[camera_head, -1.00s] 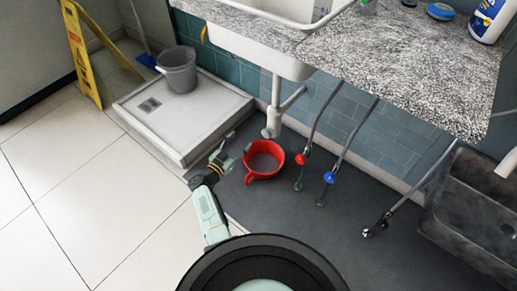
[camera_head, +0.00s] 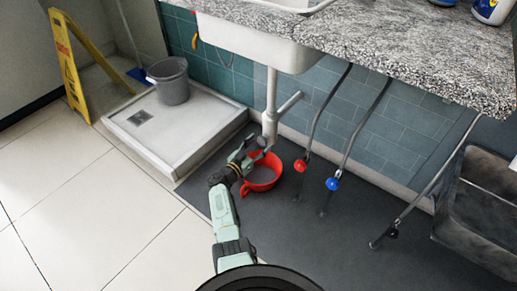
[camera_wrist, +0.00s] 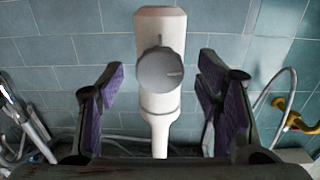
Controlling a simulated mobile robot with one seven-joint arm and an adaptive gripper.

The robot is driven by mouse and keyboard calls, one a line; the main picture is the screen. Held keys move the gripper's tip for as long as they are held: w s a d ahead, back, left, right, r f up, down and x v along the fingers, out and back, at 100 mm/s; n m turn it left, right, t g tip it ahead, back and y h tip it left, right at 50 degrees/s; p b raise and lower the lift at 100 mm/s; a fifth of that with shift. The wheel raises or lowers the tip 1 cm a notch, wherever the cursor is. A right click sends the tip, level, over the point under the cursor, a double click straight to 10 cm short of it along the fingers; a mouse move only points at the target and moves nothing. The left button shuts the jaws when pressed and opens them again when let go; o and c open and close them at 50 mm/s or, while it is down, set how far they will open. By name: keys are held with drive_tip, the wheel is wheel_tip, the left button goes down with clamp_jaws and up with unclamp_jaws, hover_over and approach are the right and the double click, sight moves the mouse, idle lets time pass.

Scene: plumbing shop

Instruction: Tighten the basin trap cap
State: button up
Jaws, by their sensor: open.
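The white basin trap (camera_head: 270,122) hangs below the white basin (camera_head: 250,42) in the head view. In the wrist view the trap body (camera_wrist: 160,25) stands upright in the middle, with its round grey cap (camera_wrist: 158,71) facing the camera. A short pale line marks the cap's right side. My gripper (camera_wrist: 163,72) is open, with one purple-padded finger left of the cap and one right of it. Clear gaps show on both sides. In the head view my gripper (camera_head: 250,150) is just left of the trap's lower end; the cap cannot be made out there.
Hoses with a red valve (camera_head: 300,165) and a blue valve (camera_head: 332,184) hang to the right. A shower tray (camera_head: 175,125) with a grey bucket (camera_head: 168,80) lies left.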

drive_tip(key=shift+w+d, duration=0.1)
drive_tip(key=shift+w, duration=0.1)
drive_tip(key=c, duration=1.2)
drive_tip(key=shift+o, duration=0.2)
drive_tip(key=shift+m, duration=0.4)
drive_tip(key=m+b, duration=0.1)
drive_tip(key=m, duration=0.2)
drive_tip(key=shift+m, duration=0.3)
drive_tip(key=shift+m+b, duration=0.7)
drive_tip(key=shift+m, duration=1.6)
